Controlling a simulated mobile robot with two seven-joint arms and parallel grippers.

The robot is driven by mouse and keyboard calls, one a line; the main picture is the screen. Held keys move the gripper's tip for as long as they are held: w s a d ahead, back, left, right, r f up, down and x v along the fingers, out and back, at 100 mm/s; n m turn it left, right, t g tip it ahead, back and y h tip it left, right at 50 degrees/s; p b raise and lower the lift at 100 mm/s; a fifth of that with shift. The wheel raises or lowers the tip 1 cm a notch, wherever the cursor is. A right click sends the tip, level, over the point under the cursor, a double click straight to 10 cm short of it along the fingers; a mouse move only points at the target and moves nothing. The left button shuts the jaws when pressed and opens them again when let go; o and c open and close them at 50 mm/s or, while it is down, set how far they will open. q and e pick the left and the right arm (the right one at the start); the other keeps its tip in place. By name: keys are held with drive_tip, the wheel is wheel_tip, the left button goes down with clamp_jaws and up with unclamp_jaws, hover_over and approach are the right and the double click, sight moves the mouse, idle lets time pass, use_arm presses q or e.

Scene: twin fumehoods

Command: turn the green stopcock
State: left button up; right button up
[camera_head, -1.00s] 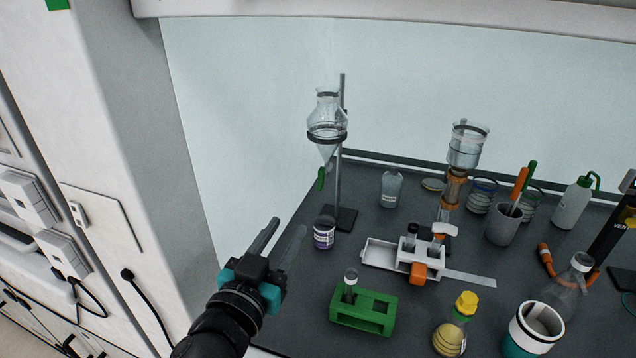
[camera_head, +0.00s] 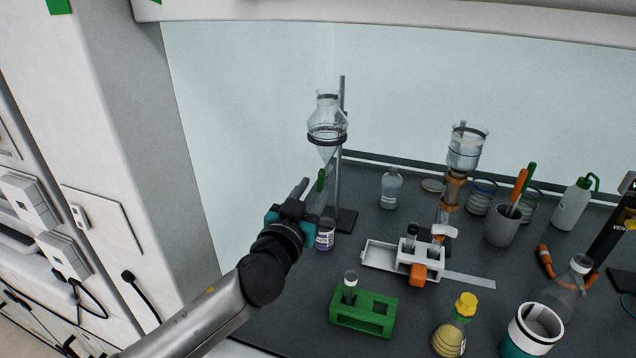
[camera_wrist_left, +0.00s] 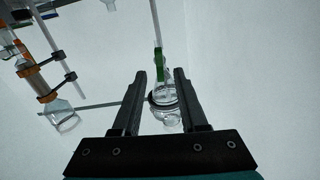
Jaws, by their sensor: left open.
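The green stopcock (camera_head: 321,180) hangs upright under the glass separating funnel (camera_head: 327,120), which sits in a ring on a stand. My left gripper (camera_head: 316,188) is open, with its fingers close around the stopcock's place in the head view. In the left wrist view the green stopcock (camera_wrist_left: 159,66) appears between the two open fingers of my left gripper (camera_wrist_left: 160,72), nearer their tips. I cannot tell whether the fingers touch it. The funnel's glass (camera_wrist_left: 165,114) shows behind the fingers there. My right gripper is not in view.
A small labelled jar (camera_head: 325,238) stands just below my left gripper, beside the stand base (camera_head: 346,220). A green rack (camera_head: 345,317) and a white tray (camera_head: 380,255) are nearer the front. A clear bottle (camera_head: 391,187) stands to the right. The hood's side wall (camera_head: 235,130) is at the left.

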sight(322, 178)
use_arm(q)
drive_tip(key=shift+x, duration=1.4)
clamp_jaws()
